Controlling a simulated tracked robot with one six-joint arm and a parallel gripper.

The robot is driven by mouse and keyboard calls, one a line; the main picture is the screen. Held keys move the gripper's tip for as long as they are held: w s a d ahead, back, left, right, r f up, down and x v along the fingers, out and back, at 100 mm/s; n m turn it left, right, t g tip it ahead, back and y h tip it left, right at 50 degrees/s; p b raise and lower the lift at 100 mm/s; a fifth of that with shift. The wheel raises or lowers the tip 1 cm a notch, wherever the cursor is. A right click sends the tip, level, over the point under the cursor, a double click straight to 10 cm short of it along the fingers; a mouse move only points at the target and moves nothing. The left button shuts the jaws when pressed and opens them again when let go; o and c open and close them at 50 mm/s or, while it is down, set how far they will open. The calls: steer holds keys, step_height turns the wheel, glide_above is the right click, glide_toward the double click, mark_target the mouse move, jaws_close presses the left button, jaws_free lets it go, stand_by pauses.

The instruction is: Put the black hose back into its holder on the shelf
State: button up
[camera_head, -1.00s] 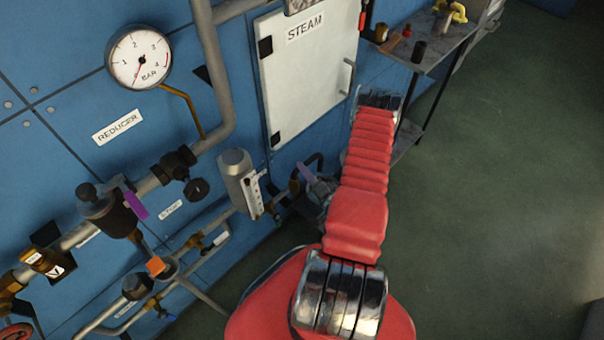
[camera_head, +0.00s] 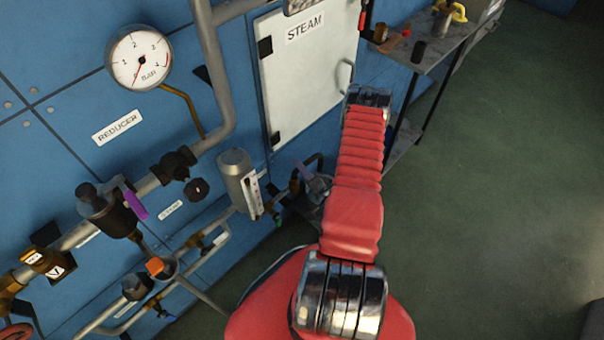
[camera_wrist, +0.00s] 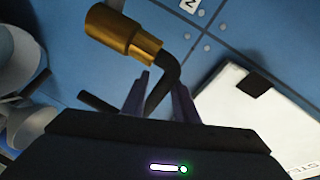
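The black hose (camera_wrist: 168,72) shows in the wrist view, bent, with a brass end fitting (camera_wrist: 125,33). Its lower part runs down between the two fingers of my gripper (camera_wrist: 160,92), which are shut on it. In the head view my gripper (camera_head: 318,182) is low beside the red arm, with the dark curve of the hose (camera_head: 308,159) near it. The shelf (camera_head: 440,52) stands at the upper right, apart from my gripper. A dark cylinder (camera_head: 418,52) stands on it; I cannot tell whether this is the holder.
The blue wall carries pipes, valves, a pressure gauge (camera_head: 139,57) and a white STEAM door (camera_head: 306,72). A grey cylinder with a scale (camera_head: 238,178) sticks out left of my gripper. Small fittings, one yellow (camera_head: 452,12), stand on the shelf. The green floor at right is open.

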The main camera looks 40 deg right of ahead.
jaws_close()
steer(key=shift+r, duration=0.1)
stand_by(0.3)
step_height(320, 180, up, 9)
steer(key=shift+r, duration=0.45)
stand_by(0.8)
